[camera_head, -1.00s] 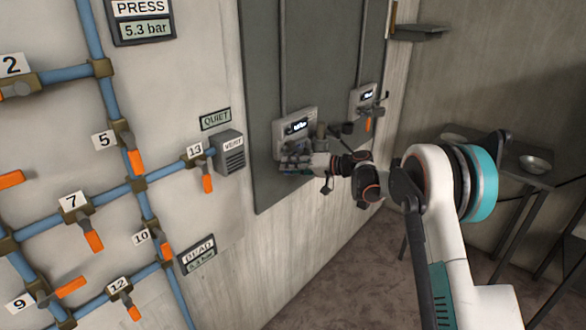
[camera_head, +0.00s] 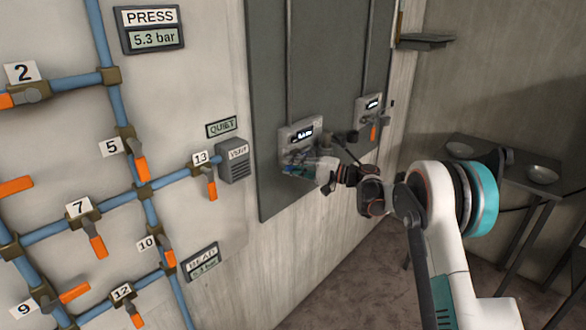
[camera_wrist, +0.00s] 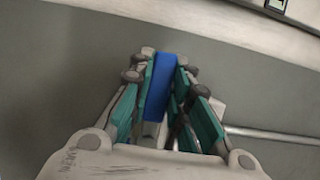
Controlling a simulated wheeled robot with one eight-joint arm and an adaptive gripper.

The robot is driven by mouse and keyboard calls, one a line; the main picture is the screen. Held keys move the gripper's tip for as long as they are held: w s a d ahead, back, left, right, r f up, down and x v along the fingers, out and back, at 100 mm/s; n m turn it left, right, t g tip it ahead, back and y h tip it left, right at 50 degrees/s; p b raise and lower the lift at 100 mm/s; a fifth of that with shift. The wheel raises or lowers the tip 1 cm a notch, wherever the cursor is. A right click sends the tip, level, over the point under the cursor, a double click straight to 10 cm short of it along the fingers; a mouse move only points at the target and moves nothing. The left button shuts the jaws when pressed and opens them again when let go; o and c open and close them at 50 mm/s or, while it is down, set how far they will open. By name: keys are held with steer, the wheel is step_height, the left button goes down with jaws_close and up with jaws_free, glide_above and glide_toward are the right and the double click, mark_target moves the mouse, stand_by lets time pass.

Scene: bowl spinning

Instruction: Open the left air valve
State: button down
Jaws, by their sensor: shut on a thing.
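The left valve unit (camera_head: 301,134) is a pale box with a small lit display on the dark grey wall panel. My gripper (camera_head: 300,168) is at the lower front of this unit and hides part of it. In the wrist view, my gripper (camera_wrist: 161,70) is shut on a blue handle (camera_wrist: 159,88), which stands between the teal-padded fingers. The handle's base and its exact angle on the valve are hidden. The right valve unit (camera_head: 368,103) is a similar box farther along the panel, with an orange handle (camera_head: 373,133), apart from my gripper.
Blue pipes (camera_head: 115,193) with several numbered, orange-handled valves cover the wall at left. A gauge marked PRESS (camera_head: 150,29) reads 5.3 bar. A dark table (camera_head: 510,174) with bowls stands at right, and a small shelf (camera_head: 425,41) is above.

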stand_by(0.4)
steer(key=c, duration=1.5)
jaws_free()
steer(key=shift+w, duration=0.1)
steer(key=v, duration=1.2)
